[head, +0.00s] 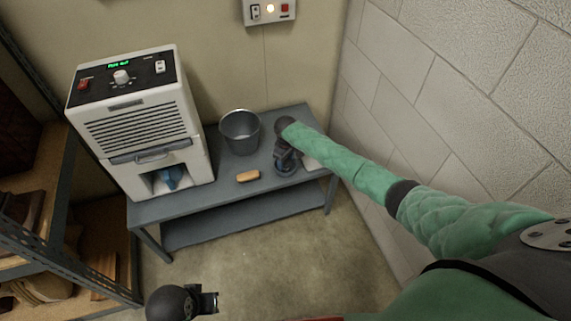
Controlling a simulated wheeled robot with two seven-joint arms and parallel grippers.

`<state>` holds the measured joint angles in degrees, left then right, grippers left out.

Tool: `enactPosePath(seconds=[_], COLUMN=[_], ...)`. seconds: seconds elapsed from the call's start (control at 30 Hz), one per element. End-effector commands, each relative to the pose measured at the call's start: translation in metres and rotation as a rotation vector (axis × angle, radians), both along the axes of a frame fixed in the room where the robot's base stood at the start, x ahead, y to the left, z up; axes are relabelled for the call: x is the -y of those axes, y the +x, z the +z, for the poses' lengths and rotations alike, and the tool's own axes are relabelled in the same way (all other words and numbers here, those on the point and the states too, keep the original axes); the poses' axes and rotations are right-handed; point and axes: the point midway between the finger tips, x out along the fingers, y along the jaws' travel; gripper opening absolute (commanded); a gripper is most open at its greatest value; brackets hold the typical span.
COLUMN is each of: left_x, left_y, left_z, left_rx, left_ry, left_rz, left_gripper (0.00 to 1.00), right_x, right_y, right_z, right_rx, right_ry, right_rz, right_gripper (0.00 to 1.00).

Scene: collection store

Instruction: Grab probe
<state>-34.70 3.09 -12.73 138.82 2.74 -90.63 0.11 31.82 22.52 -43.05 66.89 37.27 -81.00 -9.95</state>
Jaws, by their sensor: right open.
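I cannot make out for certain which thing is the probe. A small tan-orange block-like piece (248,176) lies near the front edge of the grey table (225,190). My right gripper (286,168) is open and points down over the table's right part, to the right of the tan piece and apart from it. Something dark blue-grey shows at its fingertips, and I cannot tell whether it is a separate thing. My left gripper (211,301) is at the bottom edge, over the floor in front of the table; its jaw opening is unclear.
A grey bucket (240,132) stands at the back of the table. A white machine (140,125) with a blue item in its lower recess stands on the left. A pale flat thing (312,162) is partly behind my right arm. Shelving (70,200) is left; a block wall (450,90) right.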

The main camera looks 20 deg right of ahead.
Motion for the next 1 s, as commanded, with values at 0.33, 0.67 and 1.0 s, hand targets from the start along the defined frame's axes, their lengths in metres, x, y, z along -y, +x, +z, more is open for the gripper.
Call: enactPosePath(seconds=[0.33,0.67,1.0], left_x=[-0.002,-0.002,-0.001], left_y=[-0.002,-0.002,-0.001], left_z=[0.002,0.002,0.001], left_rx=[-0.009,-0.009,-0.003], left_ry=[0.006,0.005,0.003], left_rz=[0.004,0.004,0.001], left_gripper=[0.00,0.00,0.00], right_x=[0.000,0.000,0.000], right_y=[0.001,0.001,0.001], right_z=[-0.018,-0.017,-0.010], right_rx=[0.002,0.002,0.002], right_ry=[0.000,0.000,0.000], right_rz=[0.000,0.000,0.000], right_gripper=[0.55,0.21,0.21])
